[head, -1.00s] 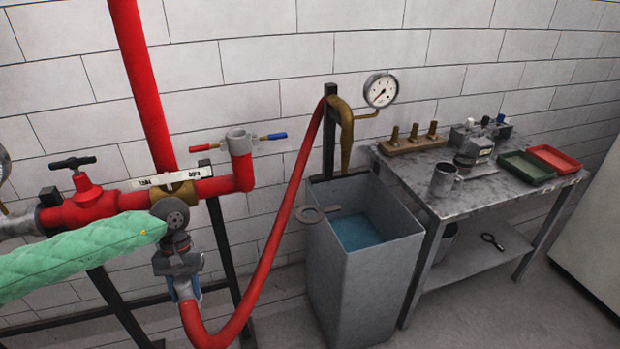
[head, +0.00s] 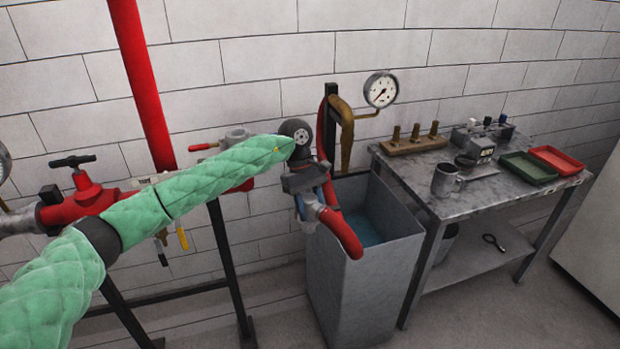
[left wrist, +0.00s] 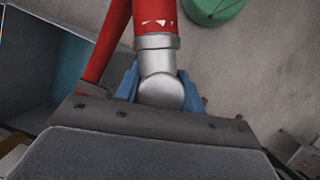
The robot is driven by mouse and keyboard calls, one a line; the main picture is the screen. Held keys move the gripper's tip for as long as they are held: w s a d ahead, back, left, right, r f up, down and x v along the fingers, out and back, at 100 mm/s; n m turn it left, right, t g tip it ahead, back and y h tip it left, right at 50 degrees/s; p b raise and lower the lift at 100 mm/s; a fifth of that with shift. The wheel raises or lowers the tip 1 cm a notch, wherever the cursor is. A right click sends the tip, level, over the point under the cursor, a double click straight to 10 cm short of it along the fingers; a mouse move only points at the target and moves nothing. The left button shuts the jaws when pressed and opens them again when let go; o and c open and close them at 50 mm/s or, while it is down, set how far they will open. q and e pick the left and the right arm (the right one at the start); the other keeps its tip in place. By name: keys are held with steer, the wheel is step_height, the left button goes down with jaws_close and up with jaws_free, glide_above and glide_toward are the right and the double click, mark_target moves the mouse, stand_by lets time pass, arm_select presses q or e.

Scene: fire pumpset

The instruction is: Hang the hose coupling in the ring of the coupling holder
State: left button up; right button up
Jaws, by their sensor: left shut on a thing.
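My left gripper (head: 304,207) is shut on the silver hose coupling (head: 312,214) in the head view, over the left rim of the grey tank. In the left wrist view its blue fingers (left wrist: 159,88) stand on both sides of the coupling (left wrist: 158,62). The red hose (head: 342,236) runs from the coupling towards the right and down over the tank, and it also shows in the left wrist view (left wrist: 155,16). The holder's ring is hidden behind my gripper and the coupling. I cannot tell whether the coupling touches it. My right gripper is out of view.
The open grey tank (head: 345,285) holds blue water (head: 362,228). A black post (head: 331,95) with a brass pipe and a gauge (head: 381,90) stands behind it. A workbench (head: 425,205) is at the right. Red pipework (head: 85,207) lies behind my left arm.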

arm_select(q)
steer(key=w+r+n+t, duration=0.1)
steer(key=w+n+t, duration=0.3)
steer(key=n, duration=0.9)
steer(key=w+r+n+t+y, duration=0.1)
steer(key=w+n+t, duration=0.3)
steer(key=n, duration=0.9)
steer(key=shift+w+a+r, duration=0.15)
steer(key=shift+w+r, duration=0.4)
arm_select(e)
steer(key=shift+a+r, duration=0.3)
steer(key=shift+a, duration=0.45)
